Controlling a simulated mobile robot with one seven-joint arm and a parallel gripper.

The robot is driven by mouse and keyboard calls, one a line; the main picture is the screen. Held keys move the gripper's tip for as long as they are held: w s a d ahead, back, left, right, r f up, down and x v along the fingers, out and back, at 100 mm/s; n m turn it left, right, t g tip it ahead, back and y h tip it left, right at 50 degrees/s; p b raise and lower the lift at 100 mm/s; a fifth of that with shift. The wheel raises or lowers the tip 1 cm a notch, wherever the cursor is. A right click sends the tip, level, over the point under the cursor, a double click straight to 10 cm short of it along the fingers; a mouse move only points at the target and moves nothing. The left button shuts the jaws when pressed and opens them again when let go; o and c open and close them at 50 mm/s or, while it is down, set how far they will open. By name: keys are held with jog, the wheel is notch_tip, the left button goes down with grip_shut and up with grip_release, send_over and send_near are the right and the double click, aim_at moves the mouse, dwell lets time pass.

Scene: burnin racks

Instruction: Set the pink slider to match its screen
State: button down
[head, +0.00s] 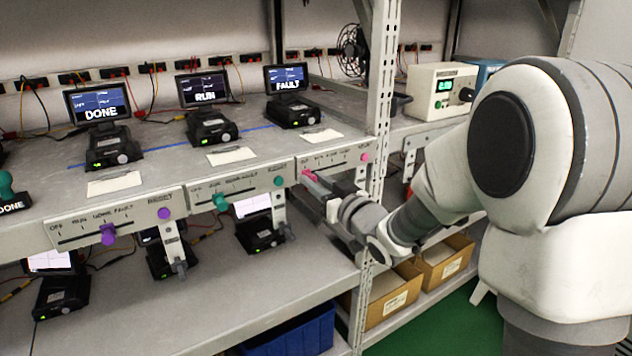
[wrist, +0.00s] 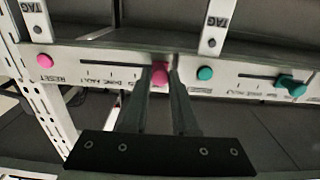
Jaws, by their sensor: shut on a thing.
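The pink slider (head: 307,175) is at the left end of its slot on the right-hand front panel, by the OFF end of the scale. The screen above that panel (head: 287,79) reads FAULT. My gripper (head: 316,184) reaches in from the right and is at the pink slider. In the wrist view, its two fingers (wrist: 159,82) stand on either side of the pink knob (wrist: 159,74), shut on it. In that view the panel looks upside down, and the empty slot runs left from the knob past the DONE and FAULT labels. The fingers partly hide the panel.
A pink button (head: 365,157) sits at the panel's right end, near the rack post (head: 381,110). The teal slider (head: 220,201) and purple slider (head: 108,234) are on panels to the left. Their screens read RUN (head: 204,89) and DONE (head: 98,102). Hanging tags stand near the panels.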

dwell(0.7)
send_near(346, 161)
jog(key=x, duration=0.5)
jog(key=shift+w+a+p, duration=0.15)
jog(key=shift+p, duration=0.2)
jog(key=c, duration=0.7)
grip_release()
jog(key=shift+w, duration=0.1)
jog(key=p+v, duration=0.1)
jog(key=v, duration=1.6)
jog(key=shift+s, duration=0.25)
